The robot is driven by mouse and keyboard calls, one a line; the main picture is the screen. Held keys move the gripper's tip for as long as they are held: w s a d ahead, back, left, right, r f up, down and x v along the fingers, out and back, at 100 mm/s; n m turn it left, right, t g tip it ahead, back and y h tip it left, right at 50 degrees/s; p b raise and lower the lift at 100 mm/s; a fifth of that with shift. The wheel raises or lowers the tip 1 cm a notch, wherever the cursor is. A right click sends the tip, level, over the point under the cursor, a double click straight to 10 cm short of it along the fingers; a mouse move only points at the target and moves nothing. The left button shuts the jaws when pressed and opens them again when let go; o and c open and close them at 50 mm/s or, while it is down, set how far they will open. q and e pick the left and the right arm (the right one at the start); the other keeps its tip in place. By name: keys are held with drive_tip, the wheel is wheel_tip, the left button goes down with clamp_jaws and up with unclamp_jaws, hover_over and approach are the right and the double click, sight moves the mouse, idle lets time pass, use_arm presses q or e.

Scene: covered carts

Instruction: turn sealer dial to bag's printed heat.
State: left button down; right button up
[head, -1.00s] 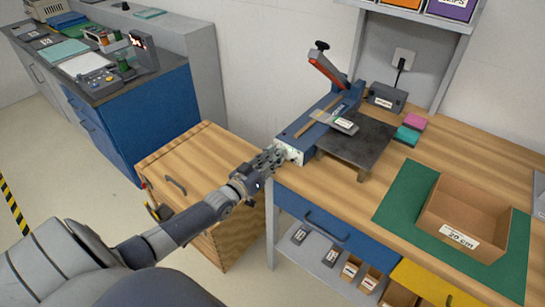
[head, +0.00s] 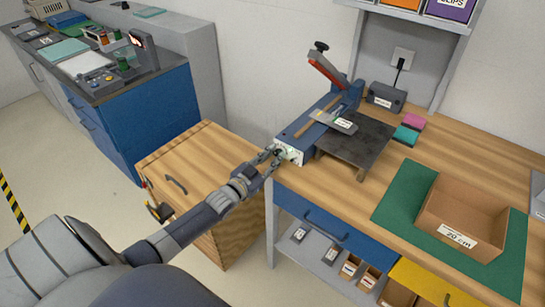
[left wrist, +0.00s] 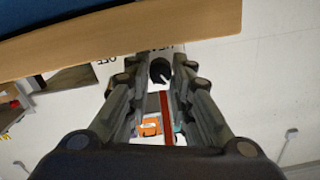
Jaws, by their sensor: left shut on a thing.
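The blue sealer (head: 310,122) stands at the left end of the workbench, its red-handled lever raised. Its white front panel (head: 293,155) faces my left arm. My left gripper (head: 277,154) is at this panel, shut on the dial. In the left wrist view the dial (left wrist: 160,70) is a black knob with a white pointer, between the fingertips (left wrist: 160,78). Panel lettering shows partly beside it; the heat marks cannot be read. A small grey-green bag (head: 343,125) with a white label lies at the sealer; its print is too small to read. My right gripper is out of view.
A dark plate stand (head: 356,140) sits right of the sealer. Pink and teal blocks (head: 408,130) lie behind it. An open cardboard box (head: 465,215) stands on a green mat (head: 400,200). A wooden drawer cabinet (head: 195,170) is beneath my left arm.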

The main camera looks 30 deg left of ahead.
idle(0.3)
use_arm(q)
drive_tip(key=c, duration=1.4)
unclamp_jaws()
drive_tip(key=s, duration=0.8)
drive_tip(key=s+a, duration=0.1)
drive_tip(key=s, duration=0.3)
